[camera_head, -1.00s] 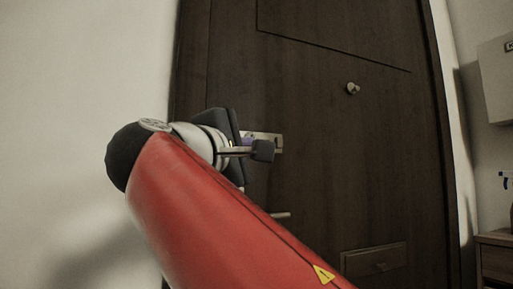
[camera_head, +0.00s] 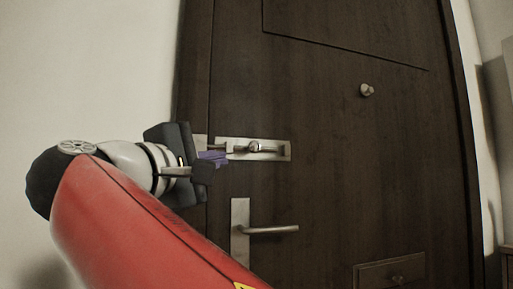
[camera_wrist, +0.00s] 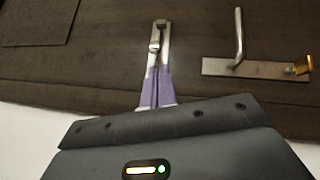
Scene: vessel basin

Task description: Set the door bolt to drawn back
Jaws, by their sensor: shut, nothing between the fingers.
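The door bolt (camera_head: 272,149) is a pale metal plate with a rounded knob (camera_head: 255,147), mounted level on the dark door near its left edge. A small pale plate (camera_head: 200,142) sits left of it at the frame. In the wrist view the bolt (camera_wrist: 163,34) lies straight beyond my fingertips. My gripper (camera_head: 222,157) is shut and empty, with purple fingers together. Its tips are at the left end of the bolt plate in the picture, left of the knob. In the wrist view the fingers (camera_wrist: 156,88) overlap the plate's near end; I cannot tell whether they touch it.
A lever handle (camera_head: 270,230) on a tall plate (camera_head: 240,226) is below the bolt; its plate carries a brass piece (camera_wrist: 303,65) in the wrist view. A round knob or viewer (camera_head: 366,90) is higher on the door. A pale wall (camera_head: 90,70) stands close on the left.

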